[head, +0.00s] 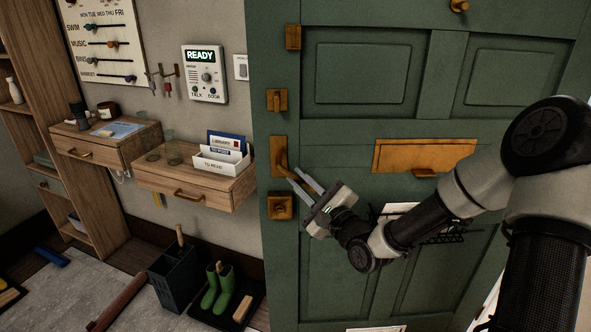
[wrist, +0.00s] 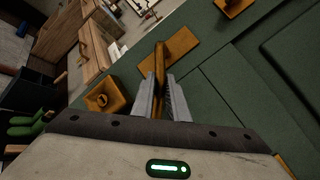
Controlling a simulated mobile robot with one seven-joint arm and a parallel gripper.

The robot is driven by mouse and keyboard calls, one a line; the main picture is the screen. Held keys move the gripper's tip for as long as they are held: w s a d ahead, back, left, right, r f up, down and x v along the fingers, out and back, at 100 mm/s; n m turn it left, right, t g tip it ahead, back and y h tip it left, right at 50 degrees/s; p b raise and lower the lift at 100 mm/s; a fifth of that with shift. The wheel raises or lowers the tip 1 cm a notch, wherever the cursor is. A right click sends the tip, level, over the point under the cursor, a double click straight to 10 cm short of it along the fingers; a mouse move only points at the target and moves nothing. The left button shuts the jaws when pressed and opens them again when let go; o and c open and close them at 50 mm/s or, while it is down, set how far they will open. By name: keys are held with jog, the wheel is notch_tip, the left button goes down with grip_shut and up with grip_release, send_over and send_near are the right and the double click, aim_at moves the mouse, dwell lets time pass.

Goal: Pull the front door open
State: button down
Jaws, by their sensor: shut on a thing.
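The green panelled front door (head: 366,182) stands in front of me, with brass fittings along its left edge. Its brass lever handle (head: 281,157) sits on a tall plate near that edge. My gripper (head: 303,184) reaches in from the right, its fingers at the handle. In the wrist view the brass handle (wrist: 159,62) runs between the two fingers of my gripper (wrist: 162,95), which are shut on it. The green door (wrist: 225,90) fills the right of that view. The fingers cover part of the handle.
Wall drawers (head: 190,180) hold a letter box on top, left of the door. A dark umbrella bin (head: 175,275) and green boots (head: 217,288) on a tray stand on the floor below. A brass letter plate (head: 423,156) is mid-door.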

jog(key=s, duration=0.1)
jog(key=s+d, duration=0.1)
jog(key=s, duration=0.1)
jog(key=shift+r, duration=0.15)
jog(key=shift+s+a+y, duration=0.15)
jog(key=shift+s+y, duration=0.15)
jog(key=c, duration=1.8)
grip_release()
jog(key=shift+o, duration=0.2)
jog(key=shift+a, duration=0.1)
jog(key=shift+s, duration=0.1)
jog(key=p+v, duration=0.7)
jog(key=v, duration=1)
jog(key=shift+d+p, duration=0.25)
jog(key=shift+p, duration=0.05)
jog(key=shift+s+r, duration=0.1)
